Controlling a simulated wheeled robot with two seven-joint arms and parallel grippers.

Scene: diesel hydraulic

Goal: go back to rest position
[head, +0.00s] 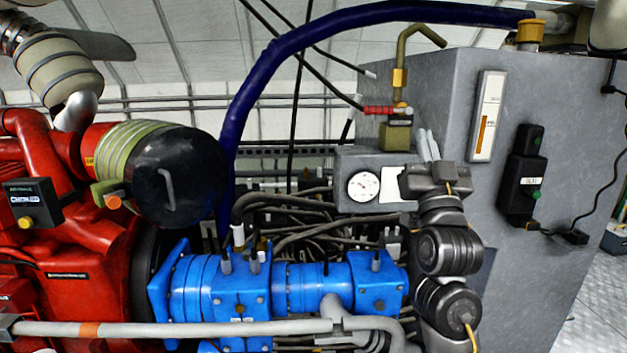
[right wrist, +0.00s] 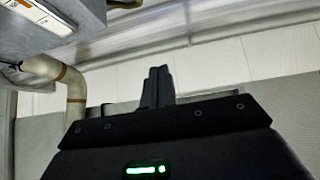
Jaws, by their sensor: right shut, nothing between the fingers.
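My right gripper (head: 424,137) is in front of the grey tank, just right of the round gauge, with its fingers pointing up. My dark jointed right arm comes up from below it. In the right wrist view the two dark fingers (right wrist: 157,72) stand together, shut and empty, with the pale wall panels behind them. They appear to touch nothing there. My left gripper is not in the head view.
The grey tank (head: 570,125) fills the right side, with a level gauge (head: 487,116) and a black switch box (head: 522,175). The round gauge (head: 363,187) and red-handled valve (head: 384,111) are close left of the gripper. Blue pump (head: 225,290) and hoses lie lower left.

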